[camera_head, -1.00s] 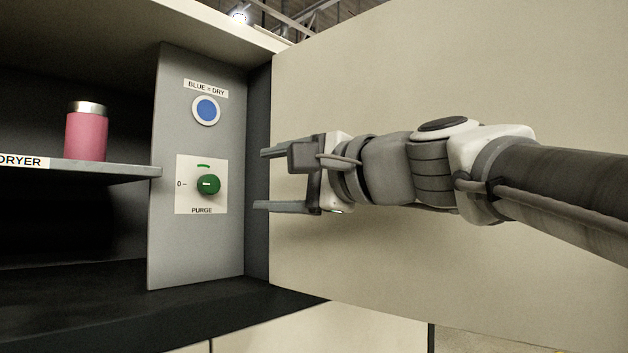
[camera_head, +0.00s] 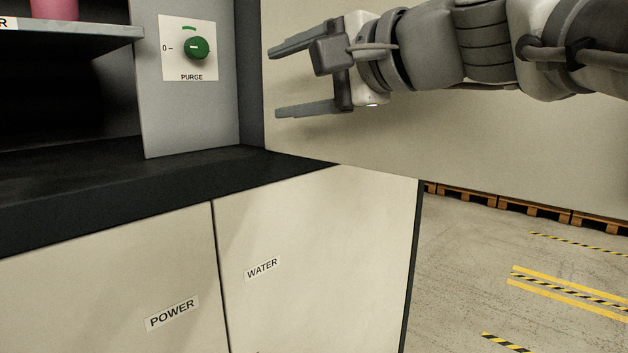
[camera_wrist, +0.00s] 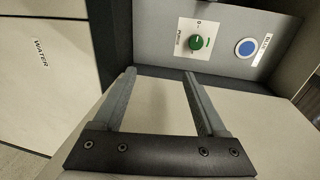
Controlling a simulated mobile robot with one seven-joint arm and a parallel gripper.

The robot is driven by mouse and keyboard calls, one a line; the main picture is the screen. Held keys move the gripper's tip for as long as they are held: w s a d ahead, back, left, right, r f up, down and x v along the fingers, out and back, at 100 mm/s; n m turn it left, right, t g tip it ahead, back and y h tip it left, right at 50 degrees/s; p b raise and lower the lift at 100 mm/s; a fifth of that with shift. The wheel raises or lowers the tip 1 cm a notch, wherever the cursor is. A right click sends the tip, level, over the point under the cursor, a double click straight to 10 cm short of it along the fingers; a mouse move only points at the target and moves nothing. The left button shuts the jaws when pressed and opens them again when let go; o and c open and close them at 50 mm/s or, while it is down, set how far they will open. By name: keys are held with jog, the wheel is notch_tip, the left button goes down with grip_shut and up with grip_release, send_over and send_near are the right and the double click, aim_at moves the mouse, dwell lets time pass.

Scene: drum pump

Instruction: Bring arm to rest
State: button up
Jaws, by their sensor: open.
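My gripper (camera_head: 275,84) is open and empty in the head view, in front of the beige side panel (camera_head: 345,135). It is to the right of the grey control panel (camera_head: 180,115) and apart from it. The green purge knob (camera_head: 197,48) sits on a white plate marked PURGE, its white line pointing level toward the 0 mark. In the wrist view, my gripper's two fingers (camera_wrist: 160,75) stand wide apart with nothing between them. The purge knob (camera_wrist: 196,42) and the blue button (camera_wrist: 246,47) show beyond the fingertips.
A pink container (camera_head: 54,10) stands on the shelf (camera_head: 75,38) at upper left, its top cut off. Below are cabinet doors labelled POWER (camera_head: 172,313) and WATER (camera_head: 262,268). At right lies open floor (camera_head: 470,270) with yellow-black stripes, and wooden pallets (camera_head: 530,208) behind.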

jog(key=s+d+f+n+g+h, duration=0.2)
jog(key=s+d+f+n+h, duration=0.25)
jog(key=f, duration=0.75)
jog(key=s+d+f+n+g+h, duration=0.2)
jog(key=s+d+f+h, duration=0.4)
jog(key=f, duration=0.6)
jog(key=s+d+f+n+g+h, duration=0.2)
jog(key=s+d+f+n, duration=0.15)
jog(key=d+f, duration=0.6)
jog(key=a+r+m+p, duration=0.1)
jog(key=a+r+p, duration=0.2)
jog(key=r+p, duration=0.7)
jog(key=p, duration=0.3)
jog(key=shift+r+y, duration=0.3)
jog(key=shift+y, duration=0.05)
jog(key=shift+a+r, duration=0.1)
jog(key=shift+r, duration=0.1)
jog(key=c, duration=0.4)
jog(key=shift+f, duration=0.1)
jog(key=shift+d, duration=0.25)
